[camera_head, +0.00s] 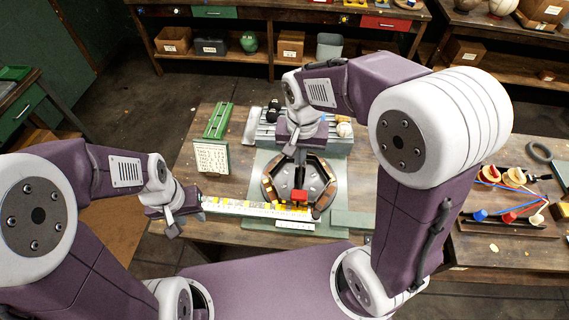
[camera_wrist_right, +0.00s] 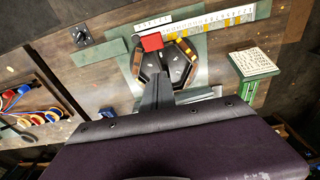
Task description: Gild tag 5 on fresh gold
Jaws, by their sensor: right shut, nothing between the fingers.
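A white card with lines of small black print (camera_head: 211,157) leans by a green rack at the left of the table; it also shows in the wrist view (camera_wrist_right: 252,64). A long strip of white and yellow cells (camera_head: 240,206) lies along the front of the green mat. My right gripper (camera_head: 299,180) is shut and empty above the plate, just behind the block. My left gripper (camera_head: 172,228) hangs at the table's front left; its fingers are unclear.
A grey ribbed tray (camera_head: 262,134) with dark items and a pale ball stands behind the plate. A small white marked strip (camera_head: 296,226) lies in front. Blue, red and pale-ended tools (camera_head: 510,217) lie in a rack at right.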

